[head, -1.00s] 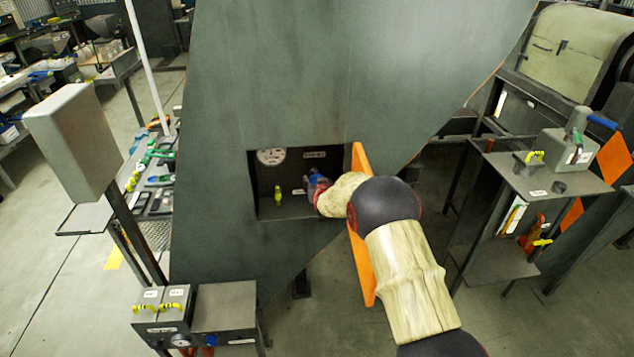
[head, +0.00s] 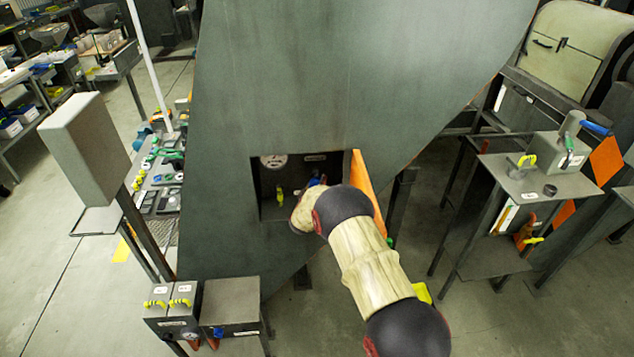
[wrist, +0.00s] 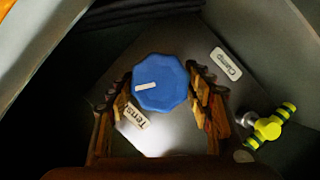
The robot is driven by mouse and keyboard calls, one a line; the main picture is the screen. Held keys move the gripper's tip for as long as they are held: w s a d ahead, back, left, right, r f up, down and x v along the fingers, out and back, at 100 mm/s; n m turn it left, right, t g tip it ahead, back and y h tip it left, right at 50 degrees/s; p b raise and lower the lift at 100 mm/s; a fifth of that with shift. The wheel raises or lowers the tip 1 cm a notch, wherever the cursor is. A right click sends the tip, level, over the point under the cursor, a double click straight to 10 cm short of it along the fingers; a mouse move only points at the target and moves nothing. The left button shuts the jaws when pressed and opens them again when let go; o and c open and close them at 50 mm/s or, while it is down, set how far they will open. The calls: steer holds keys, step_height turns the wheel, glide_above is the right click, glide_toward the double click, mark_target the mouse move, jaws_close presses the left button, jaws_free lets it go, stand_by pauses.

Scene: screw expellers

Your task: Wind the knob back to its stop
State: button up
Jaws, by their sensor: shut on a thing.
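The blue knob (wrist: 160,82) is faceted with a white mark on its face, and fills the middle of the wrist view. My gripper (wrist: 160,88) has one finger on each side of the knob and is shut on it. A label reading something like "Tens" (wrist: 133,117) lies beside the knob, partly behind a finger. In the head view a little of the blue knob (head: 314,182) shows inside the recess, and my arm hides most of my gripper there.
A yellow-green handle (wrist: 268,127) stands right of the knob, near a "Clamp" label (wrist: 226,63). The recess (head: 256,190) has a dial gauge (head: 273,161) at its upper left. An orange door (head: 366,190) stands open along its right edge, close to my arm.

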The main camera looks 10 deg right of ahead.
steer(key=shift+a+f+n+h, duration=0.15)
steer(key=shift+n+h, duration=0.45)
steer(key=shift+n, duration=0.4)
steer(key=shift+n+t+h+b, duration=0.5)
steer(key=shift+n+t+b, duration=0.15)
steer(key=shift+n, duration=0.65)
steer(key=o, duration=1.2)
steer(key=shift+c, duration=0.2)
steer(key=v, duration=1.2)
